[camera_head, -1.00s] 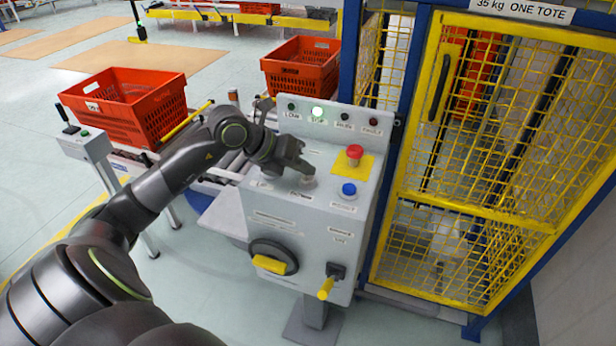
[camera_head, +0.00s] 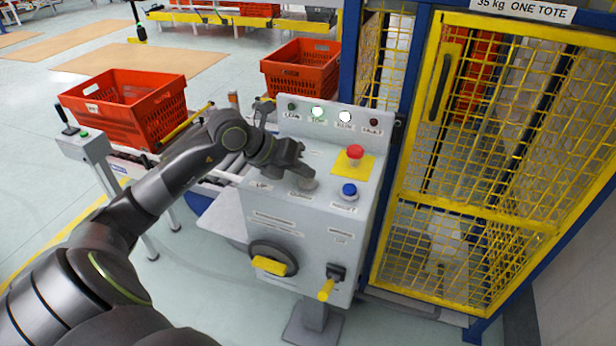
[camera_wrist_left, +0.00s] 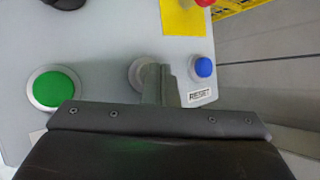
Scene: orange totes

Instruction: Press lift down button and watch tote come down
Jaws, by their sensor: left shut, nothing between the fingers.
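The grey control box (camera_head: 300,215) stands beside the yellow mesh lift cage. My left gripper (camera_head: 306,180) is shut and empty, its fingertips at the pale round middle button (camera_head: 311,184), whose label seems to read DOWN. In the left wrist view my fingers (camera_wrist_left: 158,78) overlap this button (camera_wrist_left: 137,72) and hide part of it; contact looks likely, but its depth cannot be told. The green button (camera_wrist_left: 52,88) is left of it and the blue reset button (camera_wrist_left: 203,67) right. An orange tote (camera_head: 478,70) shows behind the mesh.
A red mushroom button (camera_head: 355,153) on a yellow plate sits close behind my gripper. Two orange totes (camera_head: 125,105) (camera_head: 300,68) stand on conveyors behind.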

